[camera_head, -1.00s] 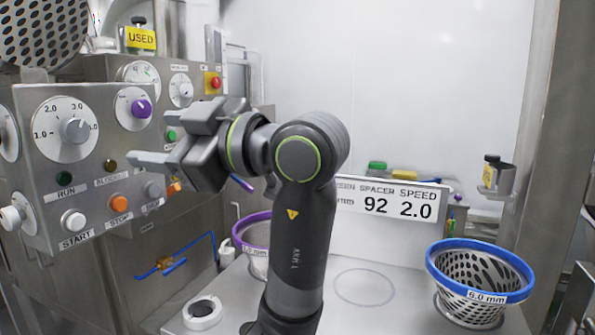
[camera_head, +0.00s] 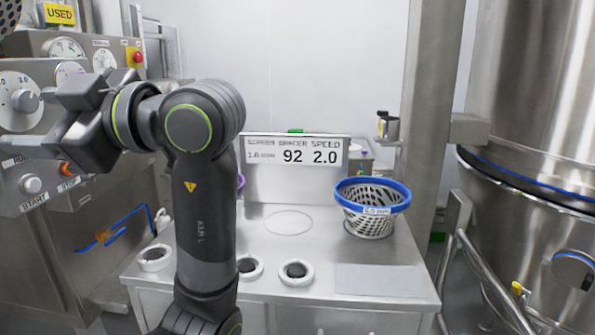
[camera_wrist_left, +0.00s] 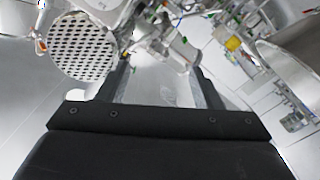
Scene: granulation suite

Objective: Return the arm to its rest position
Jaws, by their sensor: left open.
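My left arm (camera_head: 205,235) rises from the bottom of the head view, bent at the elbow, with its gripper (camera_head: 45,122) pointing left in front of the control panel (camera_head: 35,180). The panel carries dials, a START button (camera_head: 32,185) and an orange STOP button (camera_head: 66,168), partly covered by the gripper. In the left wrist view the two fingers (camera_wrist_left: 161,85) stand wide apart with nothing between them. My right gripper does not show.
A steel table (camera_head: 300,225) holds a blue-rimmed 6.0 mm basket screen (camera_head: 370,222), several white rings and a sign (camera_head: 296,152) reading 92 and 2.0. A steel post (camera_head: 428,120) and a large vessel (camera_head: 545,90) with a rail stand at right. A perforated screen shows in the wrist view (camera_wrist_left: 83,46).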

